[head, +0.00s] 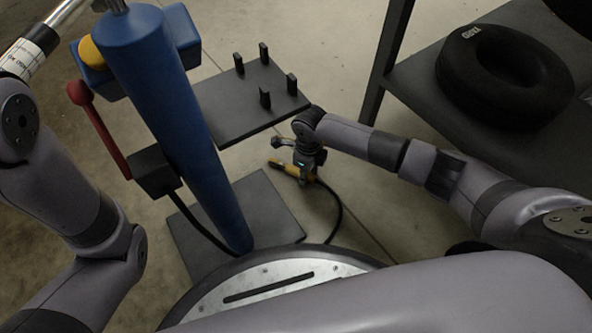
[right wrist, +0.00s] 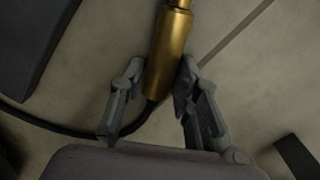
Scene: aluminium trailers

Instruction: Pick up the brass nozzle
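The brass nozzle (right wrist: 169,52) has a smooth golden body, with a black hose attached at its lower end in the right wrist view. In the head view it shows as a yellow piece (head: 284,167), partly hidden by my right gripper (head: 306,169). In the right wrist view my right gripper (right wrist: 160,82) is open, with one finger on each side of the nozzle's lower body. A gap shows on the left; the right finger is very close, and I cannot tell whether it touches. My left arm is at the left of the head view; its gripper is out of view.
A blue post (head: 175,120) stands on a dark base plate, with a red lever (head: 101,130) and black box (head: 154,171). A dark plate (head: 235,105) with upright pegs is behind. A shelf at right holds a black ring cushion (head: 470,95). Concrete floor lies below.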

